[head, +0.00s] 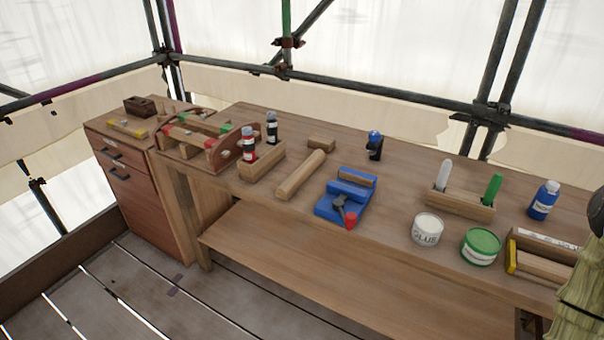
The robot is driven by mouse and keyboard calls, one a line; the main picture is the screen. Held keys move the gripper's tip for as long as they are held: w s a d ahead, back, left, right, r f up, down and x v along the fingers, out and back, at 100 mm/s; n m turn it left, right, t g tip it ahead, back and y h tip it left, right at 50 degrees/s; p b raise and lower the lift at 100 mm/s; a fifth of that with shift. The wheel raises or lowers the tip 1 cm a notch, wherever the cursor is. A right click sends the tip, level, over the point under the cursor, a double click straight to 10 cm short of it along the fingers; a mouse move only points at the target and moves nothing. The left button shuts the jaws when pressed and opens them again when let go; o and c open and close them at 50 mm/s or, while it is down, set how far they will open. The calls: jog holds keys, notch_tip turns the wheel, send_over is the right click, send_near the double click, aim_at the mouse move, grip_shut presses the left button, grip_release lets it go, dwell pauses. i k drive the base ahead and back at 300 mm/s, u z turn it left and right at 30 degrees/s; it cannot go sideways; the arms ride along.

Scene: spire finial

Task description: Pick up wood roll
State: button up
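The wood roll (301,174) looks like a plain, light-brown wooden cylinder. It lies on its side on the workbench (400,185), left of the middle of the top, slanting from lower left to upper right. Its near end is close to the bench's front edge. Nothing covers it. My gripper is not in view.
A blue vise (328,206) stands just right of the roll. A wooden holder with bottles (262,163) is to its left, and a small wood block (321,144) behind. Glue tub (427,230) and green-lidded tub (480,247) stand right. A pale carved piece (578,310) fills the lower right corner.

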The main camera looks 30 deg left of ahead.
aim_at(299, 176)
jog(key=u, duration=2.95)
jog(key=i, duration=2.3)
jog(key=z, duration=3)
